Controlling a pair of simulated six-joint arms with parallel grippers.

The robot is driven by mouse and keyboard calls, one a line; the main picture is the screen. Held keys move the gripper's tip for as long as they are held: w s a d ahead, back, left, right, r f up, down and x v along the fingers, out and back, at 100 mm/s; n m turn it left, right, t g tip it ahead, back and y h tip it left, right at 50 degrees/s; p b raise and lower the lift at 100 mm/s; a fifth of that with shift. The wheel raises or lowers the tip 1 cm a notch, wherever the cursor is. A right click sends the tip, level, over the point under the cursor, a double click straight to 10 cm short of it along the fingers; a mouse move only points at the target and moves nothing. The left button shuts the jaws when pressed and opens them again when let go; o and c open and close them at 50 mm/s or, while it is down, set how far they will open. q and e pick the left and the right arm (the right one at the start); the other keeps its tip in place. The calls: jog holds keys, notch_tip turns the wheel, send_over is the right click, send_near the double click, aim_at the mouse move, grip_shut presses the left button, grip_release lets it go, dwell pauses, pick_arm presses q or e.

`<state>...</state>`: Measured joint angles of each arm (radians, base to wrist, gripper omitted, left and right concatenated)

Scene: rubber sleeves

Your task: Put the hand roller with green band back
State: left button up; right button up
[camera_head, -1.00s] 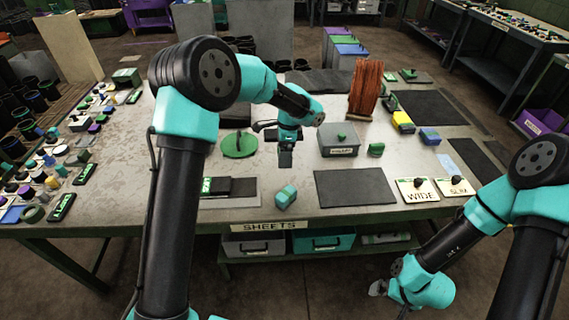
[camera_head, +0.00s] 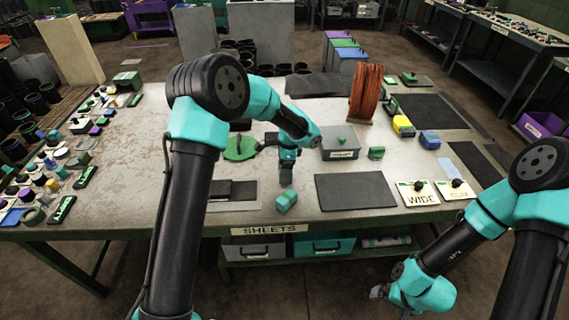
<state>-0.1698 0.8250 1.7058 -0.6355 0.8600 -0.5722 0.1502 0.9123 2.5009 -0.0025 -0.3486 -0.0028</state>
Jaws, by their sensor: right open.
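I cannot single out the hand roller with a green band for sure at this size. A small teal-green block-like piece (camera_head: 286,201) lies at the front middle of the table, just below my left gripper (camera_head: 287,187). That gripper points down; whether it is open or touches the piece is too small to tell. Two cream plates stand at the front right, one marked WIDE (camera_head: 417,199) and one with a partly readable label (camera_head: 461,194), each with a dark knob-like piece on top. My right gripper (camera_head: 378,291) is open and empty, low beyond the table's front edge.
A dark mat (camera_head: 355,191) lies bare at front centre. A grey lidded box (camera_head: 340,143), a green disc (camera_head: 240,148) and an orange-brown upright bundle (camera_head: 366,92) stand behind. Many small pieces crowd the table's left side. Bins sit on a shelf below.

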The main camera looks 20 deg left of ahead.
pick_arm(q)
jog(key=shift+f, duration=0.1)
jog(key=o, duration=0.7)
notch_tip(320, 180, up, 12)
jog(key=d, duration=0.1)
jog(key=shift+w+d, duration=0.3)
dwell(0.5)
